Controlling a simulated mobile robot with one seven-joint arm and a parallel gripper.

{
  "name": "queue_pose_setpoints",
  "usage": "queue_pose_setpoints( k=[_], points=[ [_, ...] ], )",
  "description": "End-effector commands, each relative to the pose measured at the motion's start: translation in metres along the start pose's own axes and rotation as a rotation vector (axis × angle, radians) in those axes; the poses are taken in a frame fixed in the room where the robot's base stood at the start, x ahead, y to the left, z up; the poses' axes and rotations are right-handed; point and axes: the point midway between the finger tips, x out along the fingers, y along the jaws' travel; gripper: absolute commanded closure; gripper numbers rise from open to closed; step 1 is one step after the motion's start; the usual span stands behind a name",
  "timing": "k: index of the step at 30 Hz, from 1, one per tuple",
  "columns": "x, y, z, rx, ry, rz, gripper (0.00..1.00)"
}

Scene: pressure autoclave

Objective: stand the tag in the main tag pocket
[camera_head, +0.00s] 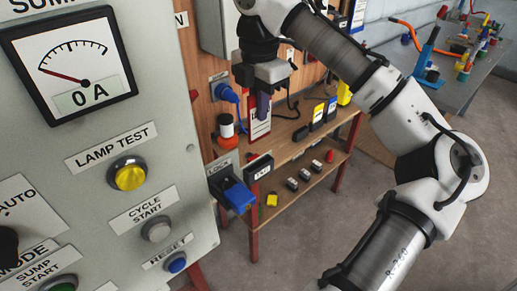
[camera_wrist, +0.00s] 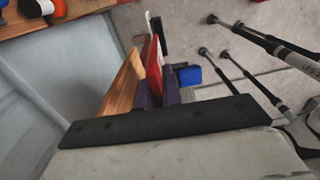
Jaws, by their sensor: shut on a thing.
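The tag (camera_head: 260,130) is a white card with a red border. In the head view it hangs below my gripper (camera_head: 263,106), beside the wooden board. In the wrist view the tag (camera_wrist: 154,70) shows edge-on as a red strip between the purple fingers of my gripper (camera_wrist: 157,92), which is shut on it. A small dark holder with a white label (camera_head: 260,168) is below the tag in the head view; its label is too small to read surely, and I cannot tell whether it is the main tag pocket. The tag appears apart from it.
A grey control panel (camera_head: 110,190) with gauge and buttons fills the left. A blue handle (camera_head: 239,197) juts out by the LOCK label (camera_head: 221,166). A wooden shelf (camera_head: 285,150) carries an orange-and-white container (camera_head: 226,130) and several small items. Open floor (camera_head: 300,245) lies below.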

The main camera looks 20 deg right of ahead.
Motion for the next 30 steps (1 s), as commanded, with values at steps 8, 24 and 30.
queue_pose_setpoints(
  k=[8, 24, 30],
  points=[
    [0.062, 0.0, 0.0, 0.002, -0.001, 0.001, 1.0],
    [0.097, 0.0, 0.0, 0.002, -0.001, -0.001, 1.0],
    [0.117, 0.0, 0.0, 0.002, -0.002, -0.001, 1.0]
  ],
)
